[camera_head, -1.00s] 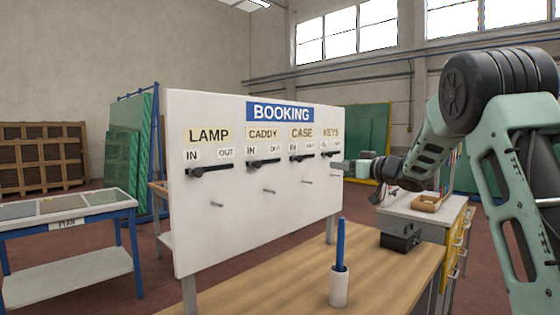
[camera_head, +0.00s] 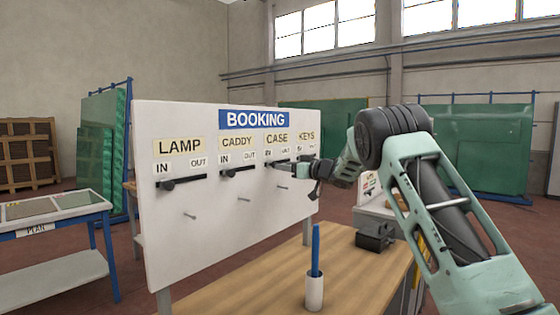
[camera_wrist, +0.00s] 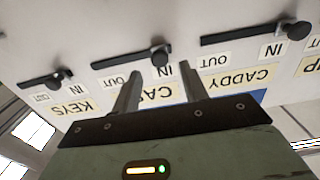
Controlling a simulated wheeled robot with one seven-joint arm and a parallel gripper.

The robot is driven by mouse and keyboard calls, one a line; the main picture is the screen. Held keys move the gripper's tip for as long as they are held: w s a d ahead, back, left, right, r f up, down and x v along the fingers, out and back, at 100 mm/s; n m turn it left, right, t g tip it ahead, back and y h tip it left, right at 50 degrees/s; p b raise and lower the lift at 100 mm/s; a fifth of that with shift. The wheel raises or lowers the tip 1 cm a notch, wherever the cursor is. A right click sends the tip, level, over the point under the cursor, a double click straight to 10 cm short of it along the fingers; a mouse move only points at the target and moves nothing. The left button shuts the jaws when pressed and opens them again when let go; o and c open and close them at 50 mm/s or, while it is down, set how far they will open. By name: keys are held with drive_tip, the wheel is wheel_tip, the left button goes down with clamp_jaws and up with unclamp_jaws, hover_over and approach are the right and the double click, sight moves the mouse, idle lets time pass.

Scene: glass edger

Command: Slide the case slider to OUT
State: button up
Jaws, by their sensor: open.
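The case slider (camera_wrist: 160,57) is a dark round knob on a black bar under the CASE sign (camera_head: 277,139). In the wrist view, where the board appears upside down, the knob sits at the IN end of its bar, by the IN label (camera_wrist: 166,70). Its OUT label (camera_wrist: 116,82) is towards the bar's other end. My gripper (camera_wrist: 160,71) is open, its two fingers apart, with the knob seen just beyond and between the tips. I cannot tell whether they touch. In the head view my gripper (camera_head: 294,168) is at the board and partly hides the case row.
The white BOOKING board (camera_head: 215,240) also carries the lamp slider (camera_head: 167,185), caddy slider (camera_head: 228,173) and keys slider (camera_wrist: 65,73), close on either side. Pegs stick out below. A pen cup (camera_head: 315,292) and dark box (camera_head: 372,242) stand on the wooden table (camera_head: 270,280).

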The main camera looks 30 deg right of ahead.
sight(272, 165)
drive_tip(key=shift+p+x, duration=0.5)
drive_tip(key=shift+x, duration=1.25)
